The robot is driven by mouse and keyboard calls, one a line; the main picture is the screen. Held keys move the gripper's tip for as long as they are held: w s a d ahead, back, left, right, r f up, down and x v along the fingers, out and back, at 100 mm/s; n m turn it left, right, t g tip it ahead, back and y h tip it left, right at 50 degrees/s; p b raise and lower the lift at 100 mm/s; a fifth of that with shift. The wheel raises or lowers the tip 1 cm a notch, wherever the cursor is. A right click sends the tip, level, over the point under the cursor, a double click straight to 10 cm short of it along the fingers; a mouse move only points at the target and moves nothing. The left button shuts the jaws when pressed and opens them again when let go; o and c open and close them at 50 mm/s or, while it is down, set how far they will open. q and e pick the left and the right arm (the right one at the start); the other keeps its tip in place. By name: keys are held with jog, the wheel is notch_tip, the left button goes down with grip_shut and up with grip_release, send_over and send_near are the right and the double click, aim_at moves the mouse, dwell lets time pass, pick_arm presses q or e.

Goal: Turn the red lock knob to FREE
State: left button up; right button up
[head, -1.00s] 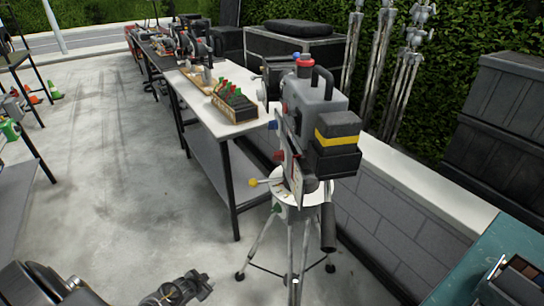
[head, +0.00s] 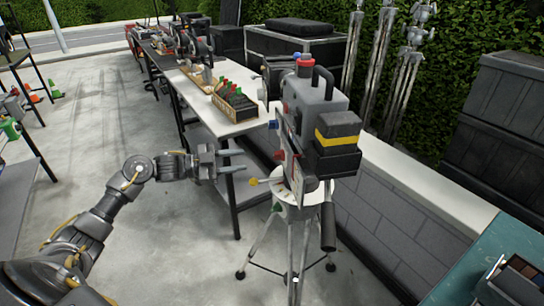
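A grey film camera (head: 318,105) with a black and yellow block at its back stands on a white-topped tripod (head: 296,235). A small red knob (head: 279,155) shows on the left side of the camera mount, above a yellow-tipped lever (head: 254,181). Other red parts are on the camera's side and top (head: 305,62). No lock label is readable at this size. My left gripper (head: 241,161) is to the left of the red knob, apart from it. Its two fingers point right, spread with a gap and empty between them. My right gripper is out of view.
A long white table (head: 215,125) with a crate of red and green items (head: 236,107) stands behind my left gripper. A low wall (head: 400,185) runs behind the tripod. A teal surface (head: 480,265) is at the lower right. Open concrete floor lies at left.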

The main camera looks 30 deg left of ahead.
aim_at(274, 155)
pick_arm(q)
jog(key=b+x, duration=0.1)
jog(key=x, duration=0.8)
jog(key=shift+w+d, duration=0.25)
jog(key=shift+w, duration=0.05)
jog(key=shift+w+d, duration=0.3)
jog(key=shift+d, duration=0.1)
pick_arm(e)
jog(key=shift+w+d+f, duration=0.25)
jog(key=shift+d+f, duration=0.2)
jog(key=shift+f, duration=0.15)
